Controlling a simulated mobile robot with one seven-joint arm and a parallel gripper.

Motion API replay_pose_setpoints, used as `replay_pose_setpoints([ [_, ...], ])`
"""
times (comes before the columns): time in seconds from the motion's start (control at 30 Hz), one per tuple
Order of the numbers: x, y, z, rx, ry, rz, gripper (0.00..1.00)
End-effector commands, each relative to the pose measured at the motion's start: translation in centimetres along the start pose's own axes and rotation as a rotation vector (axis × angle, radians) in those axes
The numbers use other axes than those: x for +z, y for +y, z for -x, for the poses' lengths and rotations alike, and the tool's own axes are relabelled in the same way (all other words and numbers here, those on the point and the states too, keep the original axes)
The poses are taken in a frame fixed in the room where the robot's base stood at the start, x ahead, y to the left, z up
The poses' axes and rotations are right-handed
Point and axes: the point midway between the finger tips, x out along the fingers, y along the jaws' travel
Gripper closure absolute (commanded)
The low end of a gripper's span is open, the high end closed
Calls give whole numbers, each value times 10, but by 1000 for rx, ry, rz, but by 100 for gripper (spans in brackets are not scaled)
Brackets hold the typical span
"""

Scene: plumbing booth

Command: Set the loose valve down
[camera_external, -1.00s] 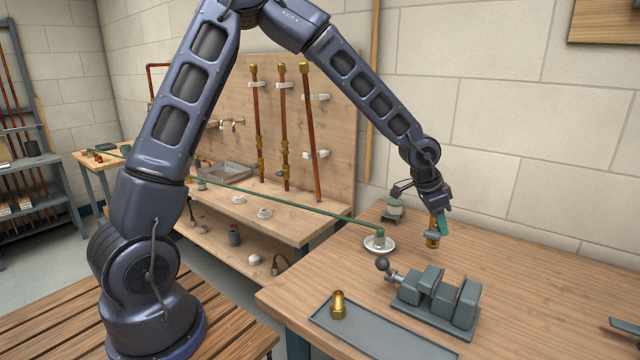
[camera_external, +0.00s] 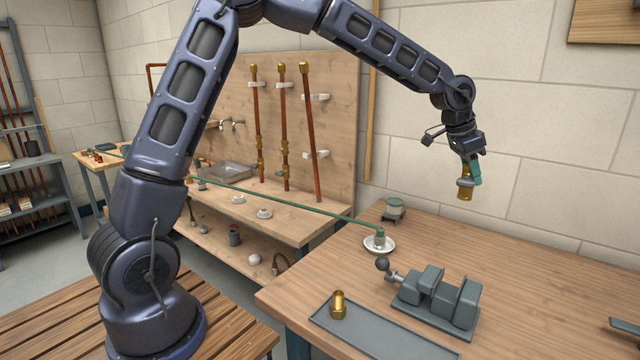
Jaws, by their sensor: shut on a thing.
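My gripper (camera_external: 472,165) is shut on the loose valve (camera_external: 465,190), a brass body with a small grey part on its side. The valve hangs roughly upright, in the air over the back of the wooden workbench (camera_external: 540,290), in front of the block wall. A teal fingertip shows beside the valve's upper part, and the fingers hide some of its top. The valve is clear of the bench top.
A grey vise (camera_external: 437,300) stands on the bench below. A grey tray (camera_external: 375,335) at the front holds a brass fitting (camera_external: 338,305). The bench's right half is mostly clear.

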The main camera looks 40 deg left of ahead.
Motion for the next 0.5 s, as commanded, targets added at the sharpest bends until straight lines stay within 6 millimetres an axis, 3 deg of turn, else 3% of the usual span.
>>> replay_pose_setpoints([
  [0.2, -49, -17, -23, 14, -1, -36, 99],
  [0.5, -74, -27, -41, 16, -9, -60, 99],
])
